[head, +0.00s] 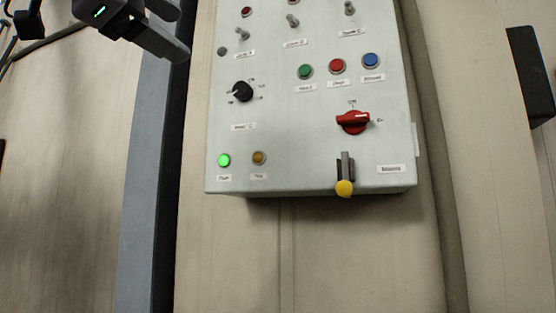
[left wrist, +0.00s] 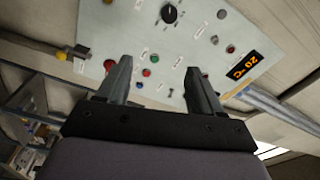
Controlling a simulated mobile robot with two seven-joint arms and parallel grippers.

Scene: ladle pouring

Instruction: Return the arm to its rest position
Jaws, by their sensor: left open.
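My left gripper (head: 176,32) is at the top left of the head view, beside the upper left edge of a pale control panel (head: 290,130). In the left wrist view, its two fingers stand apart with nothing held between them (left wrist: 158,68). The panel shows behind the fingers in that view (left wrist: 195,45), and no contact with it is visible. My right gripper is not in view.
The panel carries a black knob (head: 242,91), a red rotary switch (head: 352,122), a yellow-tipped lever (head: 344,187) pointing down, toggles and coloured buttons. A green lamp (head: 224,160) is lit. An orange display (left wrist: 242,67) shows in the wrist view. Below the panel is bare wall.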

